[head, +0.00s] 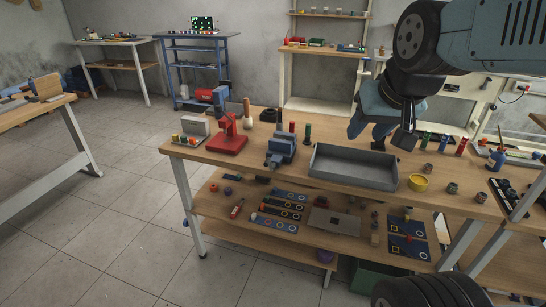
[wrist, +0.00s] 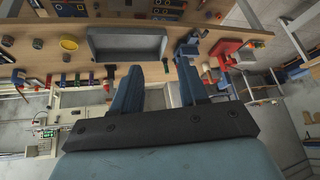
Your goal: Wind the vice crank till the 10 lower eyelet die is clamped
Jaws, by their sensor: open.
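The blue vice (head: 283,148) stands on the workbench, left of the grey tray. It also shows in the wrist view (wrist: 189,47), above the tip of the right-hand finger. A dark part at its front left may be the crank, but it is too small to tell. The 10 lower eyelet die cannot be made out, nor whether anything is between the vice jaws. My gripper (head: 382,128) is open and empty, above the back of the bench and right of the vice. In the wrist view both blue fingers (wrist: 159,67) stand wide apart with nothing between them.
The grey tray (head: 352,182) lies right of the vice. A red press (head: 227,137) stands on its left. A yellow ring (head: 418,182) and several small coloured cylinders are on the right. The wooden bench top (head: 300,172) is bare in front of the vice.

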